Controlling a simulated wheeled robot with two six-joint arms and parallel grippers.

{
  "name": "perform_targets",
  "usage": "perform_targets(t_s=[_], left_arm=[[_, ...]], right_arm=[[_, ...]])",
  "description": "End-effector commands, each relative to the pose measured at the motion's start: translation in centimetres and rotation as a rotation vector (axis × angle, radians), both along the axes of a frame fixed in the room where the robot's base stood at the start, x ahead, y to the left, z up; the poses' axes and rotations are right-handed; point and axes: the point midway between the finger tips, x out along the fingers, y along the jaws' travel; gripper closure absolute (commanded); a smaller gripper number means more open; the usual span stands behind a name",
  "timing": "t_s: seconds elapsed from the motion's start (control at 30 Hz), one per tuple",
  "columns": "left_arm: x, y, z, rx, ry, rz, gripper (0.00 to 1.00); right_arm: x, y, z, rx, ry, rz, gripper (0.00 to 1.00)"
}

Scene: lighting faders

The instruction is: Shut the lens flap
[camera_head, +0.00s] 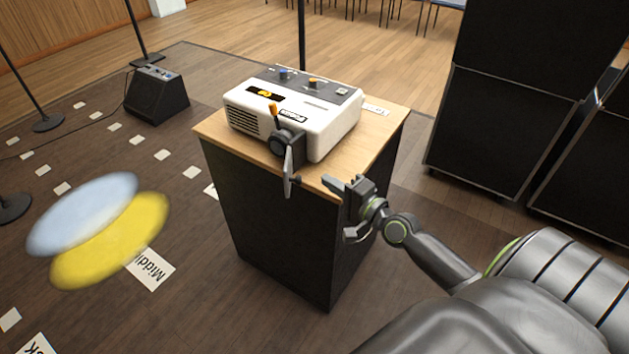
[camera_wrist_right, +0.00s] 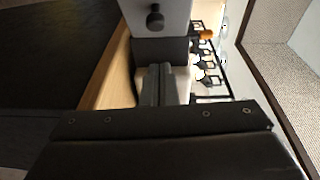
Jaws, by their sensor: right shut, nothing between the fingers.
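The white projector-like box (camera_head: 325,135) sits on a wood-topped black stand, its dark round lens (camera_head: 287,142) at its near face. The lens flap (camera_head: 289,172) is a thin grey plate, seen nearly edge-on, standing out from the lens, with a small dark knob. In the right wrist view the flap (camera_wrist_right: 172,22) is a grey panel with a black knob (camera_wrist_right: 155,17), beyond my fingers. My right gripper (camera_head: 335,185) is shut and empty, a little right of the flap and apart from it; its fingers also show in the wrist view (camera_wrist_right: 156,85). My left gripper is not in view.
An orange lever (camera_head: 273,109) and knobs (camera_head: 312,83) are on the box. The wooden stand top (camera_head: 385,125) has bare room at its right. Blue (camera_head: 82,213) and yellow (camera_head: 110,240) light spots lie on the floor. Black speakers (camera_head: 495,130) stand at the right.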

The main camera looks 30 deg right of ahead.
Motion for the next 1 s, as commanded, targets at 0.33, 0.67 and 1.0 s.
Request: perform_targets(t_s=[0.33, 0.67, 1.0], left_arm=[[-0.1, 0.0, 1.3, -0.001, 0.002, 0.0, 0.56], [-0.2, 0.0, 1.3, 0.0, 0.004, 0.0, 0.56], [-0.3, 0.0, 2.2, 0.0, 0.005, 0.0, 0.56]], right_arm=[[2.1, 3.0, -0.1, 0.0, -0.001, 0.0, 1.0], [2.3, 3.3, -0.3, -0.001, 0.001, 0.0, 1.0], [2.4, 3.5, 0.0, 0.0, 0.0, -0.021, 1.0]])
